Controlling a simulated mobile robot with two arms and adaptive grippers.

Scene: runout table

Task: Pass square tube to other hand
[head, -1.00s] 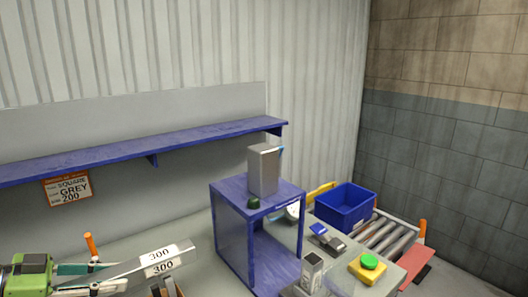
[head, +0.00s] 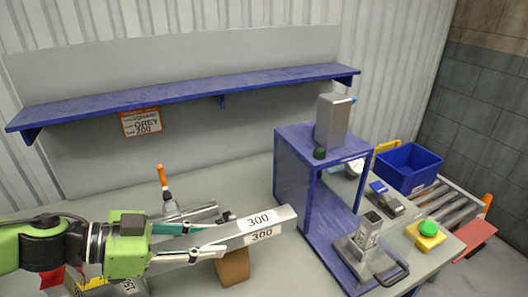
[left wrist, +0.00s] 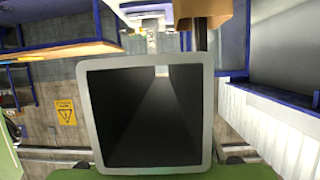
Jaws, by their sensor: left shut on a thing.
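The grey square tube (head: 240,232) bears white labels reading 300 and lies roughly level above the table, its labelled end pointing right. My green left gripper (head: 208,244) is shut on it, one finger along each side. In the left wrist view the tube's open square end (left wrist: 90,120) faces the camera and fills the middle, with a dark hollow inside. The fingertips are mostly hidden behind it there. My right gripper shows in neither view.
A brown block (head: 233,268) is below the tube. A blue stand (head: 290,185) with a grey box (head: 332,122) on top is to the right, near a blue bin (head: 408,168) and a green button (head: 428,229). An orange-handled tool (head: 162,176) stands behind the gripper.

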